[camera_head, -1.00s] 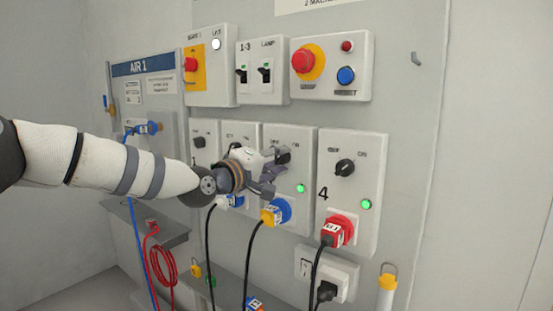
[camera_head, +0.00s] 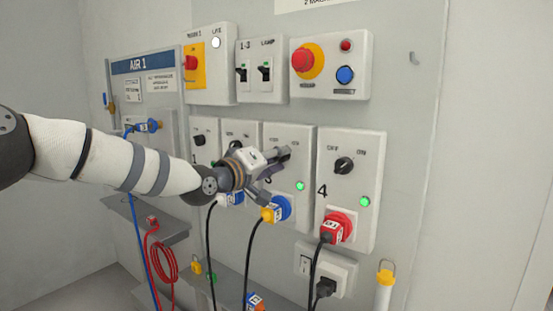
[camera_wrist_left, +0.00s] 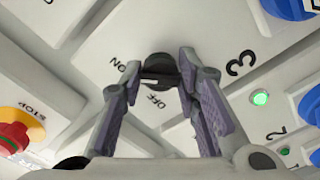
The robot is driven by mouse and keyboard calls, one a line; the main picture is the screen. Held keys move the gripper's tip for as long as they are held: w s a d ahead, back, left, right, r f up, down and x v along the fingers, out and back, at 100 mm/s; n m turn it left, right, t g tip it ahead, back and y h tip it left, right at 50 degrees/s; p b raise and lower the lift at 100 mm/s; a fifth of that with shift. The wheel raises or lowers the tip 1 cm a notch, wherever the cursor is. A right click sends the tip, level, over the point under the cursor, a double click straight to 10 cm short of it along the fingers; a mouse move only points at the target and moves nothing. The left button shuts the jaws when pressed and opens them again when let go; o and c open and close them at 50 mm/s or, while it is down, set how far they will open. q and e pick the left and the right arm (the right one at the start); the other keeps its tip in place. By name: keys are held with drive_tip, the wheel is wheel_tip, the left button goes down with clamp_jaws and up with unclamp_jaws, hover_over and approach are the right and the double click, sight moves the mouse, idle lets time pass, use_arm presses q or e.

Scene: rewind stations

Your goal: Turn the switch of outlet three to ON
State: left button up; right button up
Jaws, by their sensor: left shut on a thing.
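The outlet three panel (camera_head: 303,140) is a white box with a lit green lamp (camera_head: 300,186) and a blue socket with a yellow plug (camera_head: 270,214). My left gripper (camera_head: 275,172) is in front of its upper part and hides the switch in the head view. In the left wrist view the black round switch (camera_wrist_left: 160,67) lies between the fingertips of my left gripper (camera_wrist_left: 160,76), which are shut on it. ON and OFF labels and the number 3 show around it. The switch's exact angle is hard to tell. My right gripper is not in view.
Outlet four's panel (camera_head: 366,180) stands close on the right, with its own black switch (camera_head: 344,166) and red plug (camera_head: 333,231). Above are a red stop button (camera_head: 303,60) and breakers (camera_head: 265,72). Cables hang below.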

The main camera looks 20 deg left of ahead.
use_arm(q)
drive_tip(key=o, duration=1.1)
drive_tip(key=shift+o, duration=0.2)
drive_tip(key=v, duration=1.2)
